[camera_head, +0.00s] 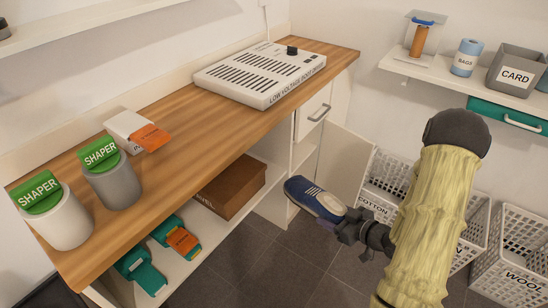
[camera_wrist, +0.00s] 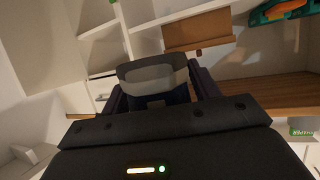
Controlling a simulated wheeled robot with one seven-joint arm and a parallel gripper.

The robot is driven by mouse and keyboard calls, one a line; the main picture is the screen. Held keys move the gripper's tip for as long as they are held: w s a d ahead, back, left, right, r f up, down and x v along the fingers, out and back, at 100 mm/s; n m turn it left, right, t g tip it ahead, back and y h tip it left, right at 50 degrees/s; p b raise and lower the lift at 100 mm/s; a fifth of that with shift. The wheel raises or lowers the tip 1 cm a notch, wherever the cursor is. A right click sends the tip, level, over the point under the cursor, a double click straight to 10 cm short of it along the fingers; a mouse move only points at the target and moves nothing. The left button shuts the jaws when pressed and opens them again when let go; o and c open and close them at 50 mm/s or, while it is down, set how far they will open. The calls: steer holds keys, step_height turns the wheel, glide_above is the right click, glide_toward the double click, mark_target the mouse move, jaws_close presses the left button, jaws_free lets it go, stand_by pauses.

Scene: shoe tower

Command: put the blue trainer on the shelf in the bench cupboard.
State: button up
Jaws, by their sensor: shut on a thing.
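The blue trainer (camera_head: 308,194), with a pale grey part near the jaws, is held in the air in front of the bench. My gripper (camera_head: 346,221) is shut on it at one end. In the wrist view the trainer (camera_wrist: 153,74) shows end-on between the fingers, and the rest of it is hidden. The bench cupboard (camera_head: 303,155) is at the right end of the bench, beyond the trainer. Its door (camera_head: 343,165) stands open to the right. Part of a shelf inside shows, partly hidden by the door and the trainer.
Below are a brown box (camera_head: 229,188) and green-and-orange items (camera_head: 176,239). White baskets (camera_head: 385,172) stand at the right. Dark floor lies open below the trainer.

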step_height(320, 180, down, 12)
steer(key=s+d+b, duration=0.1)
steer(key=s+b, duration=0.1)
steer(key=b, duration=0.7)
steer(key=shift+r, duration=0.25)
steer(key=shift+d, duration=0.15)
